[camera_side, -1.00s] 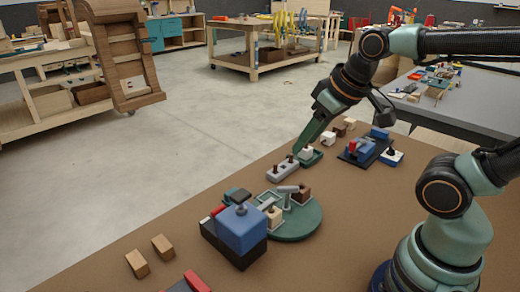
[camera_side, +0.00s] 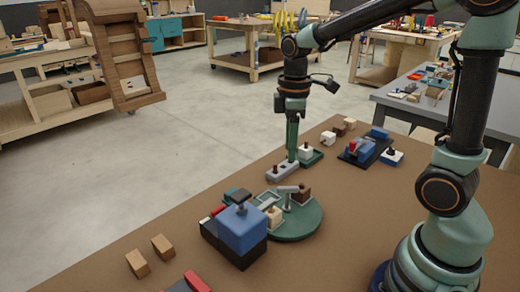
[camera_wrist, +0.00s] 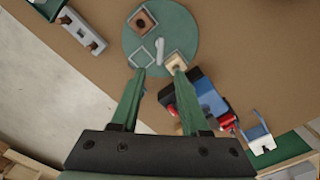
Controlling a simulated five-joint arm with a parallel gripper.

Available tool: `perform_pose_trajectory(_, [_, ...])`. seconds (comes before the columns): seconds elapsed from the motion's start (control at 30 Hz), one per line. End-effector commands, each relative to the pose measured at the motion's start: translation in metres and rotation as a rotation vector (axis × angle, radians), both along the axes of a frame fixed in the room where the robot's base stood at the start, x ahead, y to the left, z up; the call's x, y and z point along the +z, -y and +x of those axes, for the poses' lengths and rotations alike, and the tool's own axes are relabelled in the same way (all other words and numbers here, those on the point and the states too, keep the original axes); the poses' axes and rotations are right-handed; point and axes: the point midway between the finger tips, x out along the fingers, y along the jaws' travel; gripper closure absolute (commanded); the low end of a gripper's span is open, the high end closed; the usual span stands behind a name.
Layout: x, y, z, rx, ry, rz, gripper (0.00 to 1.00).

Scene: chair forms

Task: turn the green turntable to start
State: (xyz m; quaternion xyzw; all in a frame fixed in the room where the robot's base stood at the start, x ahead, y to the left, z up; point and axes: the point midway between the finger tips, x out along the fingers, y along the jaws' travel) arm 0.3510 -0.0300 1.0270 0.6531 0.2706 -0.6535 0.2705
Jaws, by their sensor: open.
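The green turntable (camera_side: 309,222) is a round disc on the brown table, in front of my gripper in the side view. It carries a brown block (camera_side: 304,191), a cream block (camera_side: 273,217), an empty square tray (camera_side: 268,200) and a grey handle (camera_side: 287,189). My gripper (camera_wrist: 160,71) is open and empty, pointing down. In the side view its fingers (camera_side: 292,157) stand above and behind the turntable, near a grey block with pegs. In the wrist view the fingertips overlap the turntable's (camera_wrist: 183,22) near part, either side of the grey handle (camera_wrist: 160,49).
The grey pegged block (camera_side: 283,171) lies behind the turntable, beside a green tray (camera_side: 312,160) with a white block. A blue and black box (camera_side: 240,232) stands close to the turntable's left. Two wooden blocks (camera_side: 138,263) lie at front left. Brown table right of the turntable is clear.

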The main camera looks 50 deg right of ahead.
Motion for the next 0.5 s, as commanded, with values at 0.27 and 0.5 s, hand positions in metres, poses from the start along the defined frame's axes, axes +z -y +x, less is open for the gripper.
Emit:
perform_pose_trajectory(0.27, [-0.052, 0.000, -0.002, -0.002, -0.006, 0.001, 0.55])
perform_pose_trajectory(0.5, [-0.091, 0.000, -0.002, -0.002, -0.005, 0.001, 0.55])
